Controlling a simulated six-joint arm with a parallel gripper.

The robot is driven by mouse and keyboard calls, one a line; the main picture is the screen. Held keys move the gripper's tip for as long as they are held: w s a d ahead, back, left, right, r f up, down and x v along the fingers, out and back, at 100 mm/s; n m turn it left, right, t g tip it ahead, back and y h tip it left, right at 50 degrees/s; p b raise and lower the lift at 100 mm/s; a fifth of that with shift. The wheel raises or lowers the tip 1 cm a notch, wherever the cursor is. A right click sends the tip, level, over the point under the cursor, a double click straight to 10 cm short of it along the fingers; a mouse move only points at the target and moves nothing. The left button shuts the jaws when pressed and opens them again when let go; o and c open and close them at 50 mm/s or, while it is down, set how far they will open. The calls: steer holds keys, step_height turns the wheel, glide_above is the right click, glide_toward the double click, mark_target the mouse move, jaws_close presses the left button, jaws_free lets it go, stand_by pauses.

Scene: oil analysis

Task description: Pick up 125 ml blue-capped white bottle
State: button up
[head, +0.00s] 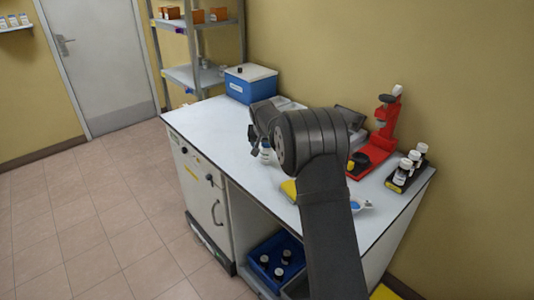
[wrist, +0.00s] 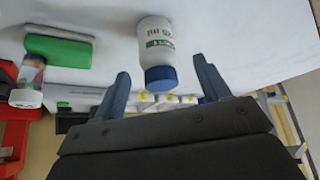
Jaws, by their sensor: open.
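A white bottle with a blue cap (wrist: 156,48) stands on the white bench top in the wrist view, where the picture is upside down. Its label has green print that I read as ending in 125 ml, though it is not sharp. My gripper (wrist: 162,92) is open, with one finger on each side of the bottle's line and the blue cap close to the gap between the fingertips. Nothing is held. In the head view my gripper (head: 253,140) is over the bench, and a small part of the bottle (head: 266,155) shows just below it, partly hidden by my arm.
A red device (head: 385,125) and a black rack of white bottles (head: 405,172) stand at the bench's right. A blue box with a white lid (head: 250,84) stands at the back. The bench's left part is clear. A blue crate (head: 276,262) sits below.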

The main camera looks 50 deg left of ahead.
mark_target(267, 150)
steer(key=shift+w+x, duration=0.15)
steer(key=shift+x, duration=1.35)
steer(key=shift+w+x, duration=0.15)
steer(key=shift+x, duration=1.3)
steer(key=shift+r, duration=0.1)
steer(key=shift+c, duration=0.4)
steer(key=c, duration=1)
